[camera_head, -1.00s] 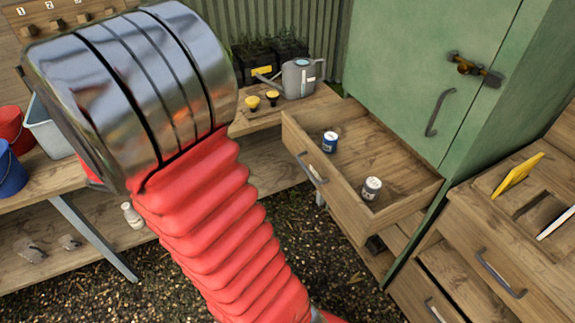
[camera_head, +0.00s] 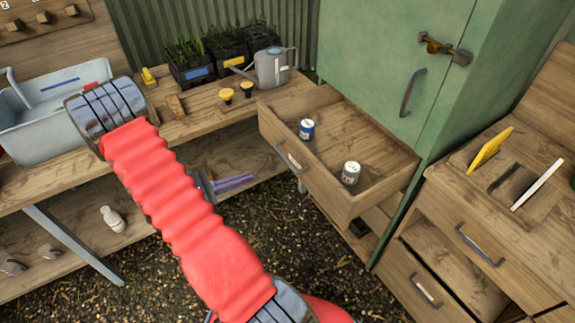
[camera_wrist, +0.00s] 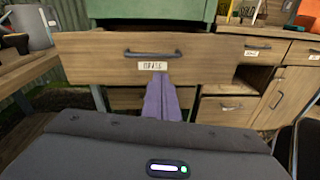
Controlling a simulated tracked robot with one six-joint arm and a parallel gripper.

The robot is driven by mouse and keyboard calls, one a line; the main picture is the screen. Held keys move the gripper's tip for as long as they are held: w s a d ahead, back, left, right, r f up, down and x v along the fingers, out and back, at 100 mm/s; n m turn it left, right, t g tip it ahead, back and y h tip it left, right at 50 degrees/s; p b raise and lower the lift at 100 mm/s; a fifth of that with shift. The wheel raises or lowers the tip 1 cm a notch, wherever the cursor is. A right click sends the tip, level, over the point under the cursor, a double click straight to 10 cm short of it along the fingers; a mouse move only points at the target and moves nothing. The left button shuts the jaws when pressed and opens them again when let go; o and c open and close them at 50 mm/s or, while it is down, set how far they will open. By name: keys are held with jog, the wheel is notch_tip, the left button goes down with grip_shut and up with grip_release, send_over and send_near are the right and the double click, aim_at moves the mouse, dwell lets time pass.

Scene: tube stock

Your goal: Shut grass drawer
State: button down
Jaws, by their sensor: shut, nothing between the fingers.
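The grass drawer (camera_head: 345,207) is pulled out from under the green cabinet (camera_head: 385,60), with a blue-lidded tin (camera_head: 307,129) and a pale tin (camera_head: 351,172) standing in it. In the wrist view the drawer front (camera_wrist: 100,62) faces me, with a dark handle (camera_wrist: 153,53) and a label (camera_wrist: 153,66) that seems to read "GRASS". My gripper (camera_head: 250,178) has purple fingers, shut and empty, left of the drawer front in the head view. In the wrist view its fingertips (camera_wrist: 158,76) appear just below the label; I cannot tell whether they touch.
A workbench (camera_head: 200,125) at left holds a watering can (camera_head: 273,67), plant trays and a grey tub (camera_head: 40,130). A wooden drawer unit (camera_head: 450,220) stands close to the drawer's right. Gravel floor is open in front of the drawer.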

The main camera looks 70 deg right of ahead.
aim_at(296, 161)
jog(key=f, duration=0.1)
jog(key=s+d+f+n+h, duration=0.1)
jog(key=d+f+n, duration=0.1)
jog(key=f, duration=0.1)
jog(key=shift+s+d+h, duration=0.15)
jog(key=shift+h, duration=0.25)
jog(key=x, duration=1.4)
jog(key=shift+s+d, duration=0.1)
jog(key=shift+d, duration=0.05)
dwell(0.3)
